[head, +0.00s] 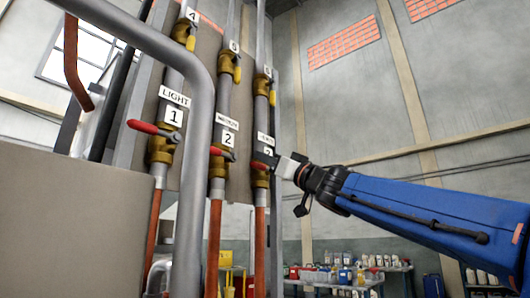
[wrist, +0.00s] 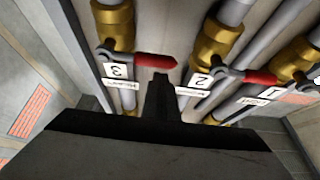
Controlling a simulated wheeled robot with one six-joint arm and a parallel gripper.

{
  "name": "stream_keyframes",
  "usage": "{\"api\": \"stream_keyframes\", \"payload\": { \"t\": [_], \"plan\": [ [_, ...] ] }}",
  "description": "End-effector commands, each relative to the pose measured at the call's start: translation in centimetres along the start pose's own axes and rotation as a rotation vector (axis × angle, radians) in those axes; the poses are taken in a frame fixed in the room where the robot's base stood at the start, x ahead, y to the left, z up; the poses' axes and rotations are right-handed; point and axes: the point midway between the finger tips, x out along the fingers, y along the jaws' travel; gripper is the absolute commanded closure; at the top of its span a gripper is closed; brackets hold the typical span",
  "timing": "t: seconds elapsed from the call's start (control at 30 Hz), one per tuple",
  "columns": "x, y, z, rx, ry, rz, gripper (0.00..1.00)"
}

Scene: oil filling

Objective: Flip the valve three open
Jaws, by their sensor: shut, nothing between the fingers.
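Valve three is the brass valve (head: 260,180) under the "3" label on the right-hand pipe in the head view. In the wrist view, which is turned over, its brass body (wrist: 115,28) is at upper left and its red handle (wrist: 155,61) lies crosswise to the pipe. My gripper (head: 285,166) reaches in from the right at the valve in the head view and hides part of it. In the wrist view my gripper (wrist: 158,85) is shut and empty, its tip just beside the red handle; I cannot tell if they touch.
Valve two (head: 218,160) and valve one (head: 160,145), with red handles crosswise, stand to the left. Yellow-handled valves (head: 185,30) sit higher up. A grey box (head: 70,225) fills the lower left. A table with bottles (head: 345,280) stands behind. Space right of the pipes is open.

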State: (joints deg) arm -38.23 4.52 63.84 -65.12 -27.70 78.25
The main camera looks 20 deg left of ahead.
Motion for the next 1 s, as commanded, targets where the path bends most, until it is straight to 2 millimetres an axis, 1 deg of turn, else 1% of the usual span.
{"api": "stream_keyframes", "payload": {
  "t": [0.13, 0.53, 1.0],
  "plan": [
    [-0.2, 0.0, 0.51, 0.0, 0.0, 0.001, 1.0],
    [-0.23, 0.04, 0.62, -0.003, 0.0, -0.001, 1.0],
    [-0.59, 0.05, 1.28, -0.074, -0.001, -0.042, 1.0]
  ]
}}
